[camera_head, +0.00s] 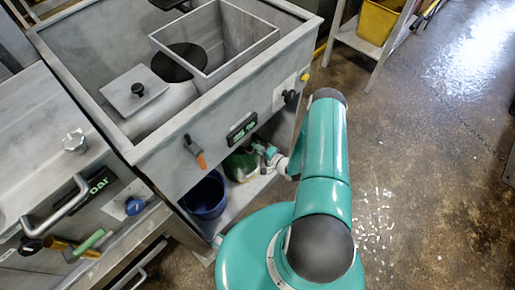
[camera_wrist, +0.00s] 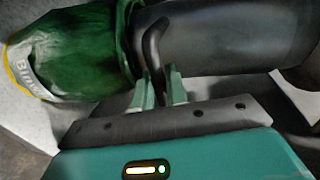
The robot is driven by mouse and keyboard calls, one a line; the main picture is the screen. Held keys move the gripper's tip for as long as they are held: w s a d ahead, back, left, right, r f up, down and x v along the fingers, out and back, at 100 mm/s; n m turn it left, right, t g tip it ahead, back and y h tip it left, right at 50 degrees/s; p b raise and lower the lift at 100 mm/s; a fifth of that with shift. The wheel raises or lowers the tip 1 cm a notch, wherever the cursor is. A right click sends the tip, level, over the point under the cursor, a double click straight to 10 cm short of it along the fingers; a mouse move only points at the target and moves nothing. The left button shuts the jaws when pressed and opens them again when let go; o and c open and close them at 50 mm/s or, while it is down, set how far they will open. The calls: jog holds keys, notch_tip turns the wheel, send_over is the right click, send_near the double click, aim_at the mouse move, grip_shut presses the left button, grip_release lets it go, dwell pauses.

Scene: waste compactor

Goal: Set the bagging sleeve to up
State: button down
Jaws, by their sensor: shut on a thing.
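A dark grey cylinder (camera_wrist: 215,40), which looks like the bagging sleeve, lies across the wrist view. A crumpled green bag (camera_wrist: 75,52) with a yellow rim and white lettering covers its left end. The green bag (camera_head: 240,166) also shows under the compactor's front in the head view. A thin black curved handle (camera_wrist: 152,38) stands out from the cylinder near the green edge. My gripper (camera_wrist: 159,76) is shut on this handle, with a pale green finger on each side. In the head view my gripper (camera_head: 267,153) is small and partly hidden beside the bag.
The grey metal compactor (camera_head: 160,152) stands above, with an orange-handled lever (camera_head: 195,151) and a black display (camera_head: 241,127) on its front. A blue bucket (camera_head: 205,196) stands on the shelf left of the bag. A yellow bin (camera_head: 379,20) is at the back; open floor lies right.

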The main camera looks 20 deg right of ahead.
jog(key=shift+r, duration=0.15)
notch_tip(320, 180, up, 15)
jog(key=shift+f, duration=0.2)
jog(key=shift+d, duration=0.1)
jog(key=c, duration=1.5)
grip_release()
jog(key=shift+f, duration=0.1)
jog(key=shift+s, duration=0.2)
